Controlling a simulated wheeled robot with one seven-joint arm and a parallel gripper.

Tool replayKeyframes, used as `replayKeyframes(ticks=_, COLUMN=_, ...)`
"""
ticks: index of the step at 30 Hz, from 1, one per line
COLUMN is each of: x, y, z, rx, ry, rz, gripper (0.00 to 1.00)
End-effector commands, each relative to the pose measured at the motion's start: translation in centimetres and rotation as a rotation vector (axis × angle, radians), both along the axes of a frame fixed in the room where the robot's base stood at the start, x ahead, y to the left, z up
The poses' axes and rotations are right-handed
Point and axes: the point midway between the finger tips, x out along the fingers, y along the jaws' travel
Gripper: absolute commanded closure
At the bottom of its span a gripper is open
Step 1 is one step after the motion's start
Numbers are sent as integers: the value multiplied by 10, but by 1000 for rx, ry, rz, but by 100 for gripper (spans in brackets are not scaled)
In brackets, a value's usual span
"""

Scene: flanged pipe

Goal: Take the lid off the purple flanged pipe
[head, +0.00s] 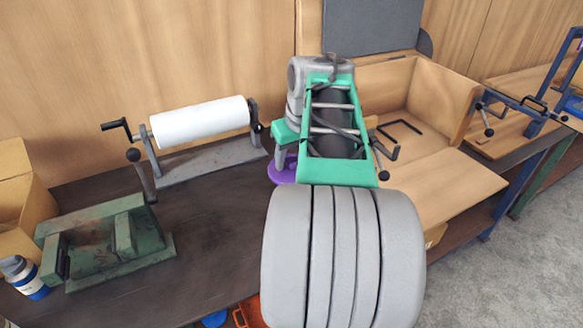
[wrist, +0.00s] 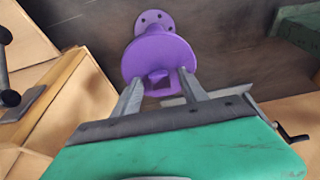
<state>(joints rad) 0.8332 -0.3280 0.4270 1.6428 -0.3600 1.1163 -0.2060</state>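The purple flanged pipe (wrist: 154,21) stands on the dark bench; in the wrist view its base flange with bolt holes shows at the top. A round purple lid (wrist: 160,56) covers its near end, with a small block-like handle (wrist: 158,78) on it. My gripper (wrist: 162,84) is open, its two grey fingers on either side of the handle with gaps visible; I cannot tell whether the tips are level with it. In the head view my arm hides most of the pipe, and only a purple part (head: 284,167) shows beside the green wrist housing.
A white roll (head: 200,122) on a cranked stand and a green vise-like block (head: 105,243) stand on the bench to the left. A blue-white bottle (head: 24,277) stands far left.

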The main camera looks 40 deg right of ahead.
Motion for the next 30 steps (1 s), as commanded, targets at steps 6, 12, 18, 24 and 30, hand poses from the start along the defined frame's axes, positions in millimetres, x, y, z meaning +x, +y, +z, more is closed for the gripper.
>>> replayKeyframes(ticks=6, x=0, y=0, z=0, rx=0, ry=0, rz=0, gripper=69)
replayKeyframes(ticks=12, x=0, y=0, z=0, rx=0, ry=0, rz=0, gripper=85)
replayKeyframes(ticks=18, x=0, y=0, z=0, rx=0, ry=0, rz=0, gripper=100)
replayKeyframes(ticks=24, x=0, y=0, z=0, rx=0, ry=0, rz=0, gripper=100)
replayKeyframes(ticks=30, x=0, y=0, z=1, rx=0, ry=-1, rz=0, gripper=100)
